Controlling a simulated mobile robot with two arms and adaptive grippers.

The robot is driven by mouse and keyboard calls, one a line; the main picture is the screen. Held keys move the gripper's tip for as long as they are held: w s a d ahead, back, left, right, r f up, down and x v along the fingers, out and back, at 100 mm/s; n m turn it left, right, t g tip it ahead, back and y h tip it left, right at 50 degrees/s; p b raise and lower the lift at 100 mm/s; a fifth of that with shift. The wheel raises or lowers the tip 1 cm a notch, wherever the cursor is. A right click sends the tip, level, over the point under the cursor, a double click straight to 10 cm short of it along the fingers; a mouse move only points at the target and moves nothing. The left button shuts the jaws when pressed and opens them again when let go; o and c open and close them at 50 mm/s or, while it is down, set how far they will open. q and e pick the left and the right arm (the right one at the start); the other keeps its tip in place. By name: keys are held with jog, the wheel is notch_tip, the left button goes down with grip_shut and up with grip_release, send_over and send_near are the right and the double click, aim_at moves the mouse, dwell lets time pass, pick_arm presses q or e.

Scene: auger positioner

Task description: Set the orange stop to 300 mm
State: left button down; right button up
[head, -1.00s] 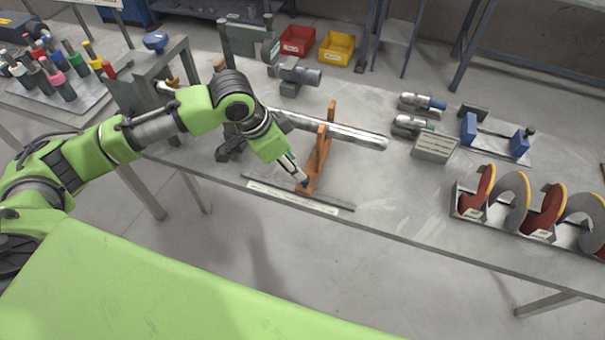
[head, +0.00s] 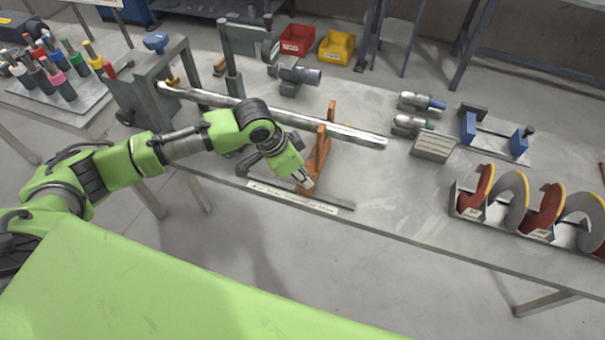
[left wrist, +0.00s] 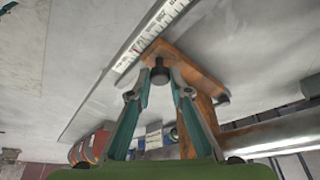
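The orange stop (head: 322,152) stands on the bench, with its upright behind and its low arm reaching to the front ruler. In the left wrist view, the orange stop (left wrist: 202,98) carries a dark round knob (left wrist: 160,74) near the ruler. My left gripper (head: 306,184) is at the stop's front end. In the left wrist view, the left gripper (left wrist: 161,78) has its two fingers apart, one on each side of the knob, with small gaps seeming to show. The ruler strip (head: 290,198) runs along the bench's front edge; its numbers are too small to read. My right gripper is not in view.
A long metal bar (head: 352,134) passes by the stop's upright. A clamp-like fixture (head: 140,100) stands at left.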

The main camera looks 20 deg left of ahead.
pick_arm(q)
jog(key=a+p, duration=0.1)
jog(key=a, duration=0.1)
jog(key=a+p, duration=0.1)
jog(key=a, duration=0.1)
jog(key=a+p, duration=0.1)
jog(key=a, duration=0.1)
jog(key=shift+w+a+r, duration=0.1)
jog(key=shift+a+r, duration=0.15)
jog(key=shift+a, duration=0.1)
jog(key=a, duration=0.4)
jog(key=a+p, duration=0.1)
jog(key=a, duration=0.3)
jog(key=shift+w+f, duration=0.15)
jog(key=shift+w, duration=0.05)
jog(key=shift+a, duration=0.5)
jog(key=shift+w, duration=0.1)
jog(key=c, duration=1.9)
grip_release()
